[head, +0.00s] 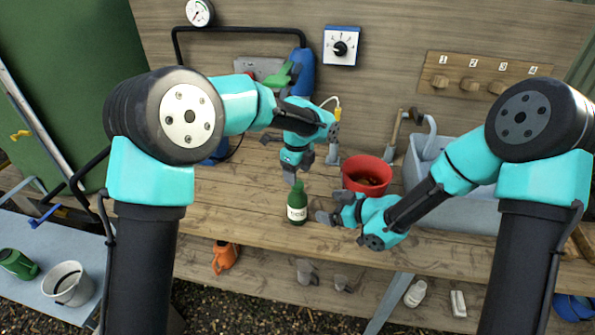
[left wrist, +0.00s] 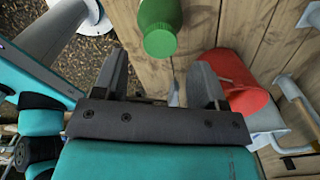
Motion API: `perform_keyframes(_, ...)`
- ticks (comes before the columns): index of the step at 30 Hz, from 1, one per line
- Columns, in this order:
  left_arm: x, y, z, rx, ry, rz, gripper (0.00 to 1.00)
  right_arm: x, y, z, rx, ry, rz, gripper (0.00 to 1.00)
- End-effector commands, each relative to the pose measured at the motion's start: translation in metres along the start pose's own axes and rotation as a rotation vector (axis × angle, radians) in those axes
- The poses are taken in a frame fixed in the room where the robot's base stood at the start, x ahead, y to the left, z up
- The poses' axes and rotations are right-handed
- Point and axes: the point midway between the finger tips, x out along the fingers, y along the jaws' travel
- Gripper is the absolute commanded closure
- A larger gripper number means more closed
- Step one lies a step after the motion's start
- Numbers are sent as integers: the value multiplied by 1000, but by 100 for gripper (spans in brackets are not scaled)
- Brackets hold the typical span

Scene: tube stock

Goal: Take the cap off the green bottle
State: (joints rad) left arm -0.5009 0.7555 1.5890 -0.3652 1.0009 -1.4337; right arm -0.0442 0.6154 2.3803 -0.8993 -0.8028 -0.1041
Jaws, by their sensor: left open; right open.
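The green bottle (head: 297,210) stands upright on the wooden bench near its front edge, with a pale label. Its green cap (left wrist: 160,43) is on the neck in the left wrist view. My left gripper (head: 297,170) is above the bottle, fingers pointing down, open and empty. In the left wrist view the cap is beyond the two spread fingers, not between them. My right gripper (head: 329,209) is low beside the bottle on its right, open and pointing towards it. I cannot tell whether its fingers touch the bottle.
A red bucket (head: 367,172) stands behind my right gripper, and a grey basin (head: 440,200) is to its right. A panel with numbered hooks (head: 482,75) and a dial box (head: 341,46) are on the back wall. The bench left of the bottle is clear.

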Motion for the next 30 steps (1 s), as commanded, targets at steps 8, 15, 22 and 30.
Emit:
perform_keyframes(8,0,0,0,0,0,0,35,-39,0,0,0,0,1,6)
perform_keyframes(15,0,0,0,0,0,0,35,-45,0,0,0,0,0,6)
perform_keyframes(22,0,0,0,0,0,0,35,-44,0,0,0,0,0,5)
perform_keyframes(30,8,2,6,-48,-4,-9,35,-42,1,-1,-7,-9,5,5)
